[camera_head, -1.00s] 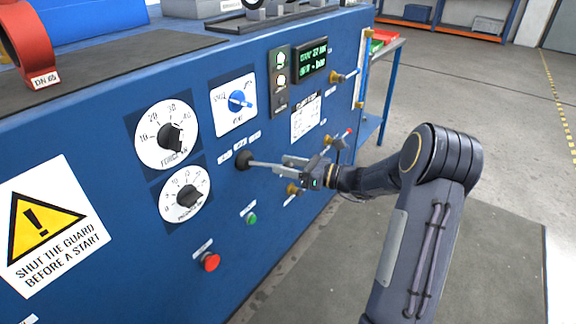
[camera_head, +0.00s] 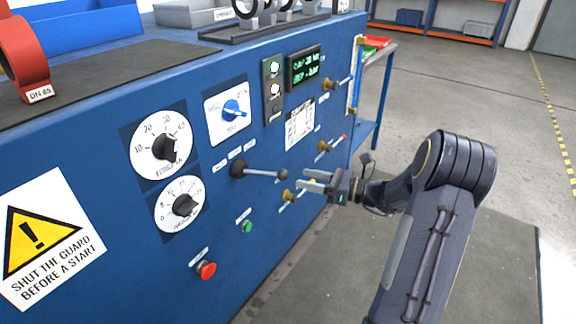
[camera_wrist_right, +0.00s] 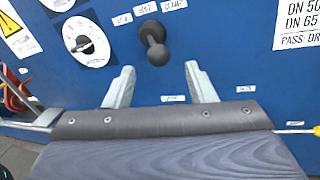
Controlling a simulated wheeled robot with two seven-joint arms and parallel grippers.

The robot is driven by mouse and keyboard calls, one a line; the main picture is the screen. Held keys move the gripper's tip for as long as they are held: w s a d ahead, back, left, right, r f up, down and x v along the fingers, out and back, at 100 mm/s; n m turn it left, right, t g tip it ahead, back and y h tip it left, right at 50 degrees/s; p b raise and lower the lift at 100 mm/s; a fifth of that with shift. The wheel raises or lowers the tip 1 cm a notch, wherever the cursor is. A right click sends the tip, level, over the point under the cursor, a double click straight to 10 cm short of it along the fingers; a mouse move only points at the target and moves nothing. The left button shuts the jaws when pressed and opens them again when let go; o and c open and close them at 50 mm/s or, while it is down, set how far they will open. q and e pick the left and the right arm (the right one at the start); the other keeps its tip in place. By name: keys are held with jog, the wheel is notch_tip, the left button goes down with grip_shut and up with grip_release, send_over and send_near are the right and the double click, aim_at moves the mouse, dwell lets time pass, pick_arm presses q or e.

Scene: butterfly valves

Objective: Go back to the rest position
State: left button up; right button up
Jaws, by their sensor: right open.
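My right gripper (camera_head: 308,180) is open and empty in front of the blue panel, just right of a black-knobbed lever (camera_head: 262,173). The lever's ball end is free of the jaws. In the right wrist view the two fingers of my right gripper (camera_wrist_right: 160,88) stand apart, and the lever (camera_wrist_right: 154,38) shows beyond them, with nothing between the fingertips. My left gripper is not in view.
The blue panel (camera_head: 130,255) carries two dials, a blue selector (camera_head: 235,109), a red button (camera_head: 207,270), a green button (camera_head: 247,227) and brass valves (camera_head: 325,146). A side table with a red bin (camera_head: 376,43) stands behind. Grey floor at right is open.

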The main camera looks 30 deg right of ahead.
jog(key=s+a+r+n+g, duration=0.3)
jog(key=s+a+n+g, duration=0.25)
jog(key=a+n, duration=0.3)
jog(key=s+a+r+n+g, duration=0.2)
jog(key=s+a+n+g, duration=0.2)
jog(key=s+a+n, duration=0.45)
jog(key=s+a+f+n+t+h, duration=0.1)
jog(key=s+a+f+n+h, duration=0.1)
jog(key=s+n+h, duration=0.3)
jog(key=s+a+f+n+h, duration=0.2)
jog(key=s+n, duration=0.4)
jog(key=n, duration=0.1)
notch_tip(320, 180, up, 20)
jog(key=p, duration=2.1)
jog(key=shift+d+r, duration=0.2)
jog(key=shift+d, duration=0.05)
jog(key=shift+f, duration=0.1)
